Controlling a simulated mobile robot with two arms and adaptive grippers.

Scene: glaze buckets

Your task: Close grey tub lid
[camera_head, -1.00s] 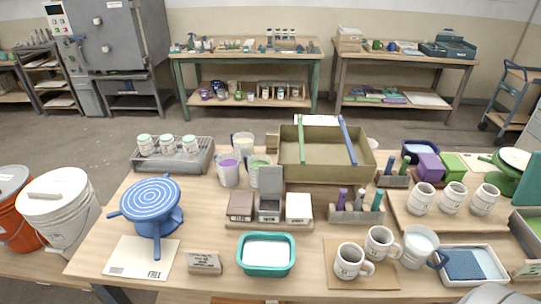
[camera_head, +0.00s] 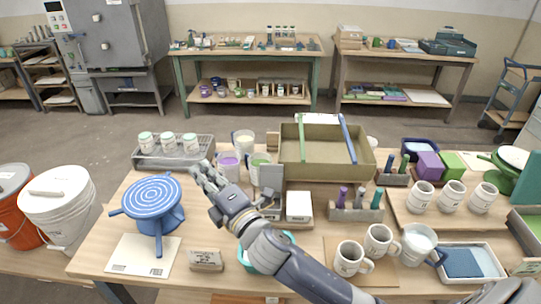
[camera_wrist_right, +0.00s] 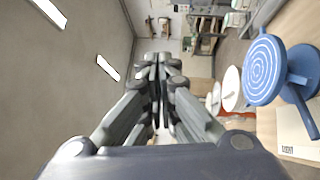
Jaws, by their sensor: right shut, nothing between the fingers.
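The grey tub (camera_head: 272,212) stands mid-table in a low holder, partly hidden behind my right arm. Its grey lid (camera_head: 271,177) stands raised upright at the tub's back edge, so the tub is open. My right gripper (camera_head: 198,168) reaches in from the lower right and points to the far left. Its fingertips are left of the lid, apart from it, near the purple glaze bucket. In the right wrist view the fingers (camera_wrist_right: 160,65) are together with nothing between them. The left gripper is not in view.
The white tub (camera_head: 299,206) is right of the grey one; the brown tub's place is hidden by my arm. Purple (camera_head: 229,164) and green glaze buckets stand behind. A blue banding wheel (camera_head: 152,194) is at left. A teal tray is partly covered by my arm.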

